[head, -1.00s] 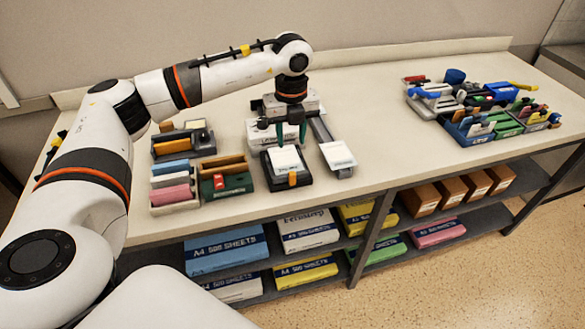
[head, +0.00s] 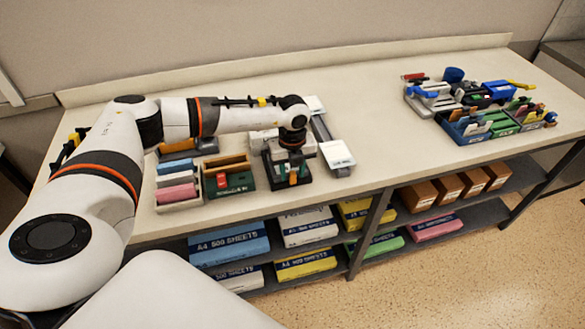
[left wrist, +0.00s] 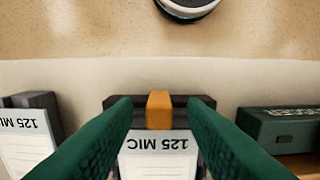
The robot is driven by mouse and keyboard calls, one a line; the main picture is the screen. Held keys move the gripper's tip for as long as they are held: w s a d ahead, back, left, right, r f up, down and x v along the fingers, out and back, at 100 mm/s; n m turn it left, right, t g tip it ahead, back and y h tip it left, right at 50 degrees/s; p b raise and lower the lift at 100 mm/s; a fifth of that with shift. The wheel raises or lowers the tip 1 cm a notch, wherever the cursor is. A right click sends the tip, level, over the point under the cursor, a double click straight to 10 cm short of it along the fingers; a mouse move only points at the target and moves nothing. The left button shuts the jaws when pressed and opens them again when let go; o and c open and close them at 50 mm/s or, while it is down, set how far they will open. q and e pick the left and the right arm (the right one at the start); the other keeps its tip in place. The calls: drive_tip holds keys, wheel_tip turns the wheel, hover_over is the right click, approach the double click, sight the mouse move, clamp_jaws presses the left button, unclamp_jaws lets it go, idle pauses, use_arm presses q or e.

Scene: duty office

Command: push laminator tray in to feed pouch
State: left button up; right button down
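The laminator (head: 262,141) is a pale box on the counter, mostly behind my left arm. Its dark tray sticks out in front, with an orange tab (head: 293,179) on the near edge. In the left wrist view the orange tab (left wrist: 159,109) stands at the edge of the tray, and a white pouch (left wrist: 160,160) marked "125 MIC" lies on the tray. My left gripper (head: 290,168) is low over the tray. In the left wrist view its green fingers (left wrist: 158,101) are wide apart, with tab and pouch between them; whether they touch the tray I cannot tell. My right gripper is out of view.
A grey holder with a white pouch pack (head: 337,154) stands close right of the tray. A green box (head: 229,181) and a bin of coloured blocks (head: 178,193) stand to the left. Office organisers (head: 487,124) fill the right end. The middle counter is clear.

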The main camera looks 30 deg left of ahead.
sight(289, 169)
use_arm(q)
drive_tip(key=shift+c, duration=0.6)
clamp_jaws()
drive_tip(key=shift+w+a+f+b, duration=0.1)
drive_tip(key=shift+w+a+b, duration=1)
drive_tip(key=shift+a, duration=0.15)
drive_tip(key=shift+w+a, duration=0.1)
drive_tip(key=shift+a, duration=0.05)
drive_tip(key=shift+o, duration=0.6)
unclamp_jaws()
